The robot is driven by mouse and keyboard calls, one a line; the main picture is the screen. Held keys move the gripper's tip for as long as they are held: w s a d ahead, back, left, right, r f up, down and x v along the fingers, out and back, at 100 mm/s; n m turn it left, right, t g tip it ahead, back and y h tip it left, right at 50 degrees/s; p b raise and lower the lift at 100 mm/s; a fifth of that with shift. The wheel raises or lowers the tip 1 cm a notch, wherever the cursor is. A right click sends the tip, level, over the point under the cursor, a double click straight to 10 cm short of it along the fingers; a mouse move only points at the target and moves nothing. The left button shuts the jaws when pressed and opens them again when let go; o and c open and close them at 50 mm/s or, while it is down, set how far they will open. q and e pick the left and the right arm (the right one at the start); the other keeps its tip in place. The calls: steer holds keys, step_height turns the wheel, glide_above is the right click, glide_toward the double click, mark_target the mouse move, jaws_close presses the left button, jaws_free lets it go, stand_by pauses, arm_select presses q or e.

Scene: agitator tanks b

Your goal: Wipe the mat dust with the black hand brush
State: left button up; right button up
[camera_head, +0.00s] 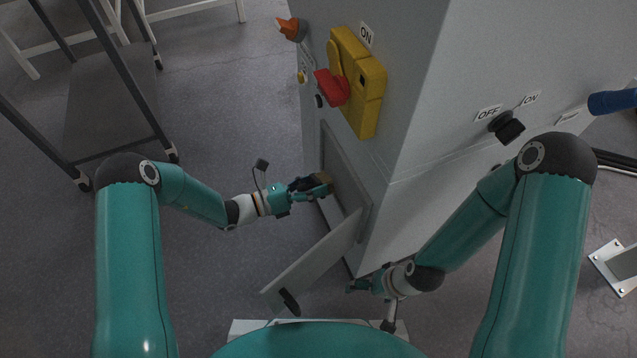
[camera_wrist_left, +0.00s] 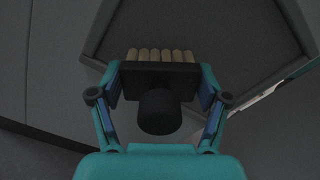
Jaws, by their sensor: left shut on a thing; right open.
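My left gripper (camera_head: 314,189) is shut on the black hand brush (camera_head: 322,182) at the open compartment low in the grey cabinet. In the left wrist view the black brush (camera_wrist_left: 160,88) sits between the two fingers of the left gripper (camera_wrist_left: 160,98), its tan bristles pointing away from me towards the dark recess. Its round black knob faces me. I cannot make out the mat or any dust; the recess inside is dark and partly hidden by the gripper. My right gripper (camera_head: 362,286) is open and empty, low in front of the cabinet, right of the open door.
The compartment door (camera_head: 318,262) with a black handle stands swung open between my two grippers. The cabinet (camera_head: 400,110) carries a yellow switch box with a red handle (camera_head: 333,88) and a black knob (camera_head: 507,126). A dark cart (camera_head: 105,105) stands left. Floor between cart and cabinet is clear.

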mark_target(326, 197)
arm_select(q)
steer(key=shift+w+d, duration=0.25)
steer(key=shift+d, duration=0.4)
steer(key=shift+s+d+r+p, duration=0.1)
steer(key=shift+s+d+p, duration=0.15)
steer(key=shift+s+p, duration=0.35)
steer(key=shift+s+d+p, duration=0.2)
steer(key=shift+s+p, duration=0.05)
steer(key=shift+s, duration=0.65)
steer(key=shift+s+d, duration=0.15)
steer(key=shift+s, duration=0.25)
steer(key=shift+d, duration=0.15)
steer(key=shift+w, duration=0.15)
steer(key=shift+w+a+b, duration=0.2)
steer(key=shift+w, duration=0.35)
steer(key=shift+w+a+b, duration=0.15)
steer(key=shift+w+b, duration=0.05)
steer(key=shift+w, duration=0.3)
steer(key=shift+w+a, duration=0.1)
steer(key=shift+w, duration=0.2)
steer(key=shift+c, duration=0.6)
steer(key=shift+w+a+b, duration=0.15)
steer(key=shift+w+b, duration=0.15)
steer(key=shift+w, duration=0.25)
